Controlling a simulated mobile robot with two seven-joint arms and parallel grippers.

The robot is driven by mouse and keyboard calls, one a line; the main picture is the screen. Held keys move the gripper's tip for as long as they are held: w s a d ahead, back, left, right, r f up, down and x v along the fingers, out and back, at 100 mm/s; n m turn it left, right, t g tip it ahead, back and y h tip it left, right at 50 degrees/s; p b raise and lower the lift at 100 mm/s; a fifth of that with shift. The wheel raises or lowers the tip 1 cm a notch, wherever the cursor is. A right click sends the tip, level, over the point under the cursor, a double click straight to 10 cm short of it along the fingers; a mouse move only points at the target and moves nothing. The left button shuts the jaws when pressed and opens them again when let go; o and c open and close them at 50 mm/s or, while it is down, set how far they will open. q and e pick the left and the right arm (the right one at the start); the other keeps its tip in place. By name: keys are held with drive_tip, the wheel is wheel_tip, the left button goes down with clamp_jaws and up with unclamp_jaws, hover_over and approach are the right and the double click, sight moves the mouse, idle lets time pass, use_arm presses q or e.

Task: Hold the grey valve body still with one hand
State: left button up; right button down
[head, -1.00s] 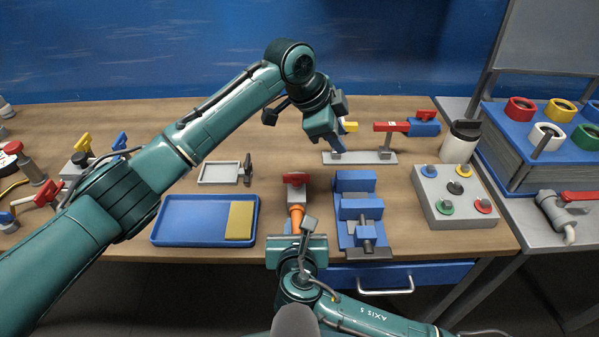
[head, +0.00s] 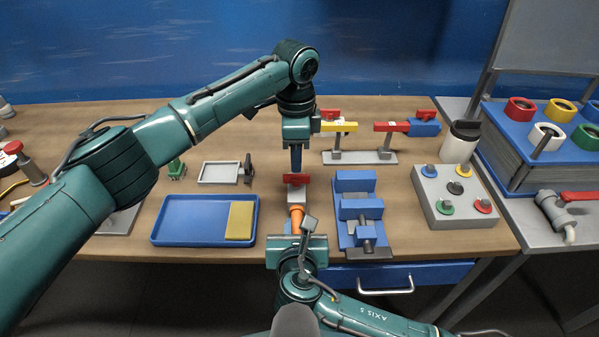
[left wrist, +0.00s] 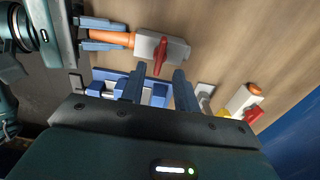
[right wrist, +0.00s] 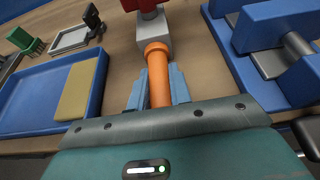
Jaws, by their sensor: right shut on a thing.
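The grey valve body (head: 296,195) lies on the wooden table, with a red handle (head: 296,178) on top and an orange pipe end (head: 296,213) pointing toward me. My right gripper (right wrist: 158,88) is shut on the orange pipe end, one finger on each side. In the left wrist view the grey body (left wrist: 147,44) shows whole, with the right gripper (left wrist: 103,36) around the orange part. My left gripper (head: 296,168) points down above the red handle. Its two fingers (left wrist: 159,86) are apart with nothing between them; the handle (left wrist: 161,56) shows just beyond them.
A blue vise-like fixture (head: 358,208) stands close to the right of the valve. A blue tray (head: 190,222) with a yellow block (head: 240,220) lies to the left. A stand with yellow and red valve handles (head: 372,157) is behind, and a button box (head: 456,205) is farther right.

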sight(297, 179)
use_arm(q)
drive_tip(key=shift+f, duration=2.55)
drive_tip(key=shift+c, duration=0.3)
clamp_jaws()
